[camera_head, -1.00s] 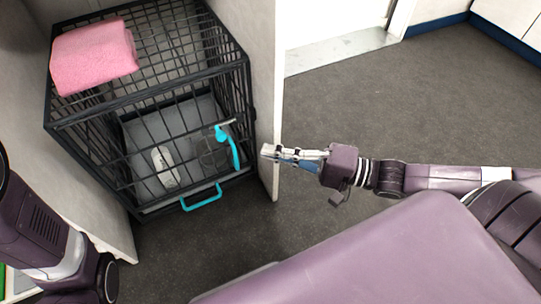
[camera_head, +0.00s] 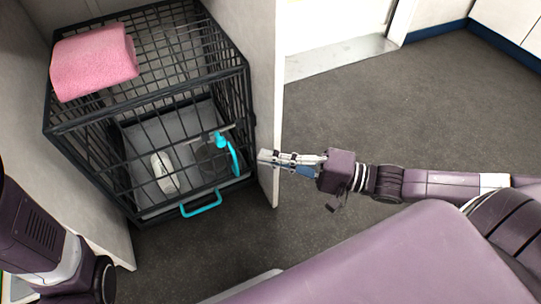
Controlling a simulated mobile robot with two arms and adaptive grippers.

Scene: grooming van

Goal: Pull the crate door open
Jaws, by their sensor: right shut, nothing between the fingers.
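The black wire crate (camera_head: 190,92) stands in a nook between white panels at the upper left. Its door is on the front side, and it looks shut. A turquoise handle (camera_head: 201,204) sticks out low at the front of the crate. My right gripper (camera_head: 266,157) is shut and empty, to the right of the crate, by the front edge of the white panel and apart from the handle. My left arm shows at the lower left, but its gripper is out of the picture.
A folded pink towel (camera_head: 94,62) lies on the crate top. A white bottle (camera_head: 163,172) and a turquoise-handled item (camera_head: 229,152) show through the bars. A white panel (camera_head: 267,110) stands right of the crate. The grey floor (camera_head: 430,110) is clear on the right.

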